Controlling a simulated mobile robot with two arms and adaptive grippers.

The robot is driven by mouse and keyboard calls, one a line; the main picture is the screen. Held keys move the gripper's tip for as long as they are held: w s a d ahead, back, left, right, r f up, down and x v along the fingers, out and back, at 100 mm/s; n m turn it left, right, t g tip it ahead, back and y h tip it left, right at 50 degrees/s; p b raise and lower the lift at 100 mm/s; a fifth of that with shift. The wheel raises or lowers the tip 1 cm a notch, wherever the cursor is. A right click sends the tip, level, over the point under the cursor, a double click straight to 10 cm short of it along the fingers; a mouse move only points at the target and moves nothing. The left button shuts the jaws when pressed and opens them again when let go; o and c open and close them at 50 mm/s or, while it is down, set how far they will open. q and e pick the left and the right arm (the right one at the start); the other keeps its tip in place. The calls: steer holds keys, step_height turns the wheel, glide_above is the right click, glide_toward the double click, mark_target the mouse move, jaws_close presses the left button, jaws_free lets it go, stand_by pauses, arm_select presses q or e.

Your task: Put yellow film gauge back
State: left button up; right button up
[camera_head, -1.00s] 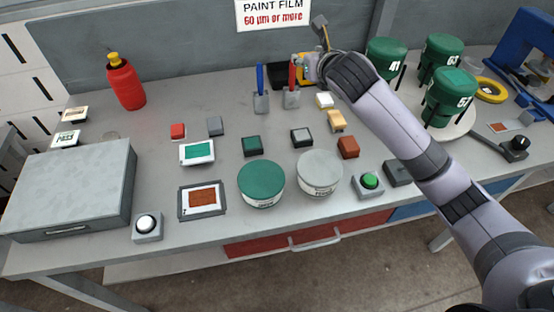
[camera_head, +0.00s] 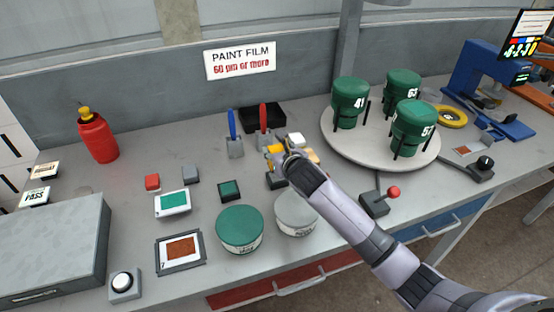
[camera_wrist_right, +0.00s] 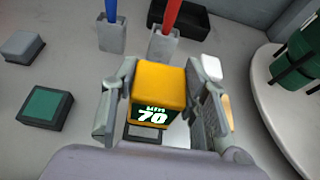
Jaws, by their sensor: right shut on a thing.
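The yellow film gauge (camera_wrist_right: 161,84) is between the fingers of my right gripper (camera_wrist_right: 168,68) in the right wrist view, its dark face reading "70" towards the camera. In the head view the yellow gauge (camera_head: 276,149) shows only in small part at the tip of my right gripper (camera_head: 284,157). A dark-topped grey block (camera_wrist_right: 150,131) is partly hidden below the gauge; whether they touch cannot be told. The black open tray (camera_head: 262,116) stands behind, against the wall, and looks empty. My left gripper is not in view.
A blue-handled tool (camera_head: 233,135) and a red-handled tool (camera_head: 264,130) stand in holders just behind the gripper. A round turntable (camera_head: 430,152) with green cans is to the right. Green (camera_head: 240,228) and grey (camera_head: 297,214) round tins stand in front.

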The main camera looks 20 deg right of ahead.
step_height(320, 180, down, 3)
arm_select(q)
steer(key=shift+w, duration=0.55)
arm_select(e)
steer(key=shift+f, duration=0.4)
steer(key=o, duration=1.2)
steer(key=shift+f, duration=0.15)
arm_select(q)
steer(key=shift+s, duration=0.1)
arm_select(e)
steer(key=shift+s+r, duration=0.15)
steer(key=shift+r, duration=0.05)
steer(key=v, duration=1.2)
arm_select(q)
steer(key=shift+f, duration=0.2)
